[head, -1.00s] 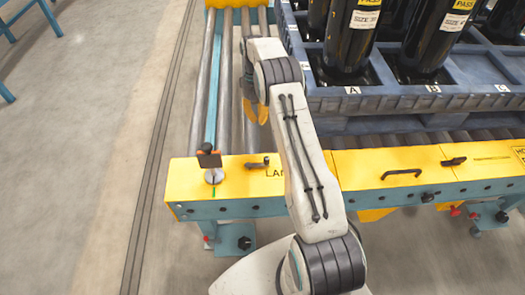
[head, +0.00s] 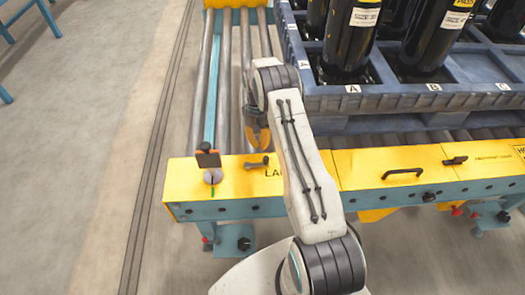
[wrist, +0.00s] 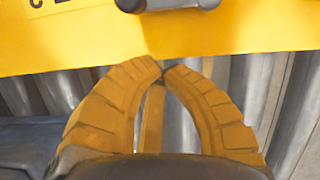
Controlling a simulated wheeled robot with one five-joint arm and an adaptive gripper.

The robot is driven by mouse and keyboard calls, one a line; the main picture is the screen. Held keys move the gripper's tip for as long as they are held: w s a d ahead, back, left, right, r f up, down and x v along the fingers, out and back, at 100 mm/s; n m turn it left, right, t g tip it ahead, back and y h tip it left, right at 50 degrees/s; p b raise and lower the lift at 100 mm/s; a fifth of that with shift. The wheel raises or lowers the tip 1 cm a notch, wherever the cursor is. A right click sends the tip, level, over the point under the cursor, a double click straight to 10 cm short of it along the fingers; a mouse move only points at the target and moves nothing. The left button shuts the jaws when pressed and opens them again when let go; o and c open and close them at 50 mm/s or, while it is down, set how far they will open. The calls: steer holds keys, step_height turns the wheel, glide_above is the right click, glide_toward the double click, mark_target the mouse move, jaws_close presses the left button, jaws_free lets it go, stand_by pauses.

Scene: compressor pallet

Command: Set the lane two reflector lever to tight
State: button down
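A small upright reflector (head: 208,158), orange and black, stands on a grey round base (head: 213,176) with a green mark, at the left end of the yellow panel (head: 235,186). A short dark handle (head: 257,162) lies to its right on the panel; a dark grey handle also shows at the top of the wrist view (wrist: 170,4). The lettering "LA" is partly covered by my arm. My gripper (head: 258,130) is behind the panel, over the rollers. In the wrist view its yellow fingertips (wrist: 163,68) meet with nothing between them, just short of the panel edge.
Metal rollers (head: 228,75) run back from the panel. A blue crate (head: 400,98) with black cylinders stands right of my arm. A black bar handle (head: 402,173) and another dark lever (head: 455,160) sit further right.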

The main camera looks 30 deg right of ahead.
mark_target(256, 163)
steer(key=shift+s+a+r, duration=0.15)
steer(key=shift+s+a, duration=0.05)
steer(key=shift+s, duration=0.65)
steer(key=shift+s+a+r, duration=0.15)
steer(key=shift+s+a, duration=0.05)
steer(key=shift+s, duration=0.65)
steer(key=shift+s+d, duration=0.1)
steer(key=shift+d, duration=0.05)
